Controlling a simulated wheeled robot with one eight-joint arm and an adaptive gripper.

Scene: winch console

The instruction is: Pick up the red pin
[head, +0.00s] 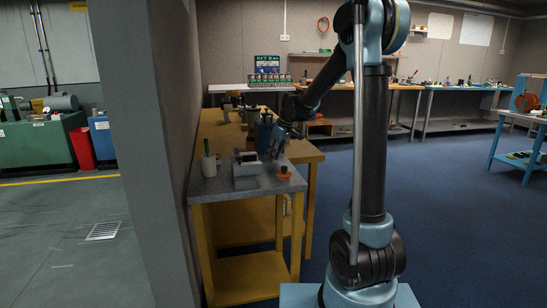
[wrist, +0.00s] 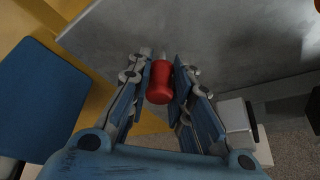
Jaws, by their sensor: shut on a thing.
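The red pin (wrist: 160,83) is between the two fingers of my gripper (wrist: 161,88) in the wrist view. It has a thick red body and a short grey tip pointing away from the camera. The fingers are shut on its sides. In the head view my gripper (head: 277,146) is over the grey top of the yellow bench, and the pin cannot be made out there. I cannot tell whether the pin touches the grey surface.
The grey bench top (head: 228,184) holds a whitish block-like fixture (head: 246,163), a cup with a stick (head: 209,163) and an orange-and-black knob (head: 284,172). A grey pillar (head: 144,150) and wall stand to the left. Blue floor lies open on the right.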

